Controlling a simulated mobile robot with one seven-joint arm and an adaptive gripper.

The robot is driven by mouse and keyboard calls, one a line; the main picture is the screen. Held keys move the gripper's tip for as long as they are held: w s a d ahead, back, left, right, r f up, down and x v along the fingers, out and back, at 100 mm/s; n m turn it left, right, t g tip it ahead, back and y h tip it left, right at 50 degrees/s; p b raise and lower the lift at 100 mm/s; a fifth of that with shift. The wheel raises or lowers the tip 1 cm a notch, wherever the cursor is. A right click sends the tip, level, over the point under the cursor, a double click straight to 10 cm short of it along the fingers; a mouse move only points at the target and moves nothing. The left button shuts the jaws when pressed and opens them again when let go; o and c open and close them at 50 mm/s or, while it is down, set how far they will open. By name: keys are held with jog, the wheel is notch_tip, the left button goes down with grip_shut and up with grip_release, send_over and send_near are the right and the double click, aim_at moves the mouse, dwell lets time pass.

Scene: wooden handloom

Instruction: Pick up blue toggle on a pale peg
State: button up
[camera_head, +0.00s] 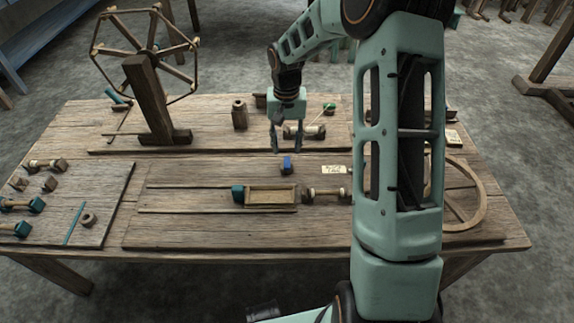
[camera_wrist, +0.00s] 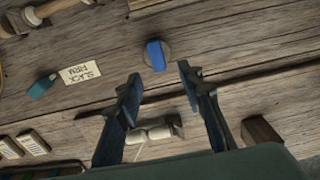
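The blue toggle (camera_head: 287,162) stands on the front board near the middle of the table. In the wrist view the blue toggle (camera_wrist: 155,56) sits over a small round brownish base; the peg itself is mostly hidden. My gripper (camera_head: 287,150) points down just behind and above the toggle in the head view. In the wrist view my gripper (camera_wrist: 160,73) has its two fingers spread with nothing between them. The toggle lies just beyond the fingertips, roughly centred on the gap and apart from both fingers.
A label card (camera_head: 334,169) reading "SLACK FIRM" lies right of the toggle. A wooden tray (camera_head: 270,204) and a spool (camera_head: 327,194) are in front. Another spool (camera_wrist: 155,133) lies beneath my fingers. A wooden post (camera_head: 240,114) stands behind left.

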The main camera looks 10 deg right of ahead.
aim_at(287, 159)
notch_tip(287, 159, down, 5)
jog(key=shift+s+r+b, duration=0.15)
jog(key=shift+r+b, duration=0.05)
jog(key=shift+b, duration=0.5)
jog(key=shift+r, duration=0.1)
jog(key=c, duration=0.9)
jog(key=shift+r, duration=0.1)
